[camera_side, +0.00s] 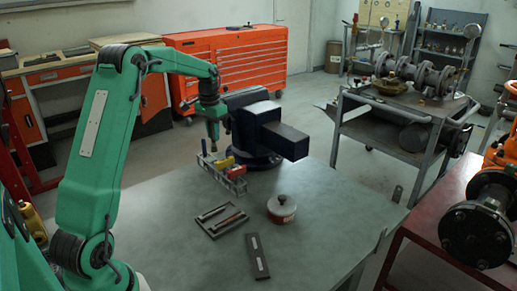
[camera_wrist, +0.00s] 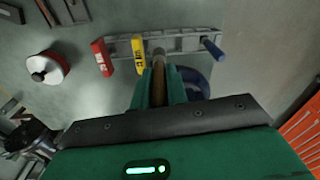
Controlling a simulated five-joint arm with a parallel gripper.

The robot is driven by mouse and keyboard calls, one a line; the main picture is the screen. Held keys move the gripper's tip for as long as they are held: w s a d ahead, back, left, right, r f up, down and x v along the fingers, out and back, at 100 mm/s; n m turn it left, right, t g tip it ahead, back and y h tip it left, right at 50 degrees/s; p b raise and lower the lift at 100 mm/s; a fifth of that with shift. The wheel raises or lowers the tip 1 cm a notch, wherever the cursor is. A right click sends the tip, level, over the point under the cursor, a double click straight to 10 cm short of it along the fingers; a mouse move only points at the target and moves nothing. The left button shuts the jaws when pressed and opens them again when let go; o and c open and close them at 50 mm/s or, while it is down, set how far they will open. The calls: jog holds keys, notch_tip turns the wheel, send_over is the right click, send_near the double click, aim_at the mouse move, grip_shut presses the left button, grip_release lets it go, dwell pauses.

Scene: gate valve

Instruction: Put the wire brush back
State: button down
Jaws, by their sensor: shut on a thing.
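My gripper (camera_side: 213,134) is above the work table, over the grey rack (camera_side: 236,184). In the wrist view my gripper (camera_wrist: 160,76) is shut on a brown handle, which I take to be the wire brush (camera_wrist: 158,88). Its grey end overlaps the middle of the rack (camera_wrist: 185,43). I cannot tell whether it touches the rack or is in a slot. A red-handled tool (camera_wrist: 102,58) and a yellow-handled tool (camera_wrist: 138,52) are to its left in the rack, and a blue-handled tool (camera_wrist: 212,48) is at the right end.
A dark blue vise (camera_side: 284,140) stands close behind the rack. A round lidded tin (camera_side: 282,209), a flat tray with slim pieces (camera_side: 221,219) and a dark plate (camera_side: 257,256) lie nearer on the table. The table's right part is clear.

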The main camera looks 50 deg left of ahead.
jog(key=shift+w+a+f, duration=0.1)
jog(key=shift+w+a, duration=0.15)
jog(key=shift+a, duration=0.35)
jog(key=shift+w+a+f, duration=0.1)
jog(key=shift+w+a, duration=0.15)
jog(key=shift+a, duration=0.3)
jog(key=shift+w+a+f, duration=0.1)
jog(key=shift+w+a, duration=0.15)
jog(key=shift+a, duration=0.35)
jog(key=shift+f, duration=0.1)
jog(key=shift+f, duration=4.9)
jog(key=shift+f, duration=0.1)
jog(key=c, duration=1.4)
grip_release()
jog(key=r, duration=1.2)
jog(key=shift+s+d+r, duration=0.1)
jog(key=shift+s, duration=0.25)
